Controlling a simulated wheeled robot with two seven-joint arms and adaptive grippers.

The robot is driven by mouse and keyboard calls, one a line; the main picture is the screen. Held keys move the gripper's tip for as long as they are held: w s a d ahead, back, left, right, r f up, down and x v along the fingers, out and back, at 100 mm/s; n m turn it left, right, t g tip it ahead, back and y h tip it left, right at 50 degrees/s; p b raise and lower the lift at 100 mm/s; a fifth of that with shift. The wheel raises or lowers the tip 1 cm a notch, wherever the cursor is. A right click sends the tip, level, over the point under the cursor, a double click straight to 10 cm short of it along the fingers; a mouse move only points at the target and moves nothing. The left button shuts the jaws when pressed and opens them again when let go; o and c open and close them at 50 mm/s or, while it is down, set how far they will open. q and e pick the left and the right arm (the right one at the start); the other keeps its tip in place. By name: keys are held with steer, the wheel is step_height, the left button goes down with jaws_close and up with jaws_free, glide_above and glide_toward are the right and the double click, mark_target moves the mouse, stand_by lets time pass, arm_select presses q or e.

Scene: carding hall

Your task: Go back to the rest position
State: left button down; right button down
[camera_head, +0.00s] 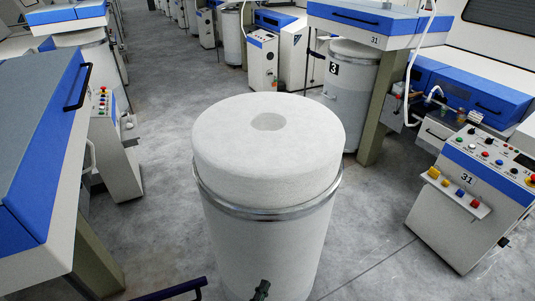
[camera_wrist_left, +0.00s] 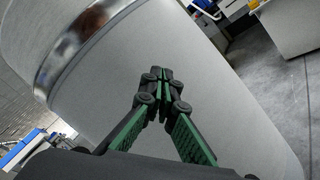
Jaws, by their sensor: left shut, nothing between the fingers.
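My left gripper (camera_head: 262,289) shows small and dark at the bottom of the head view, in front of the side of a large white can (camera_head: 262,245). In the left wrist view its green-padded fingers (camera_wrist_left: 157,76) are shut with nothing between them. The can wall (camera_wrist_left: 225,100) and its metal rim (camera_wrist_left: 70,45) fill much of that view behind the fingers. I cannot tell how far the fingers are from the wall. My right gripper is in neither view.
White sliver (camera_head: 225,150) with a hollow in its top rises above the can's rim. A control panel numbered 31 (camera_head: 470,190) stands at right. A blue and grey machine (camera_head: 40,160) stands at left. A dark blue bar (camera_head: 170,291) shows at the bottom. Grey floor (camera_head: 165,120) is clear between machines.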

arm_select(q)
steer(key=s+a+f+m+g+y, duration=0.2)
steer(key=s+a+f+m+g, duration=0.3)
steer(key=a+f+m, duration=0.25)
steer(key=s+a+f+m+g+y, duration=0.1)
steer(key=s+a+f+m+g, duration=0.45)
steer(key=a+m, duration=0.35)
steer(key=s+a+f+m+g+y, duration=0.1)
steer(key=s+a+g+y, duration=0.15)
steer(key=s+a, duration=0.5)
steer(key=s+a+f+m+g+y, duration=0.15)
steer(key=s+a+y, duration=0.3)
steer(key=a, duration=0.65)
step_height(320, 180, down, 30)
steer(key=s+d+r+g+h, duration=0.1)
steer(key=s+d+g, duration=0.1)
steer(key=s, duration=0.1)
steer(key=s+f+m, duration=0.1)
steer(key=s+f, duration=1.6)
steer(key=s, duration=0.2)
steer(key=shift+d+f+g, duration=0.2)
steer(key=shift+f+g, duration=0.05)
steer(key=shift+g, duration=0.2)
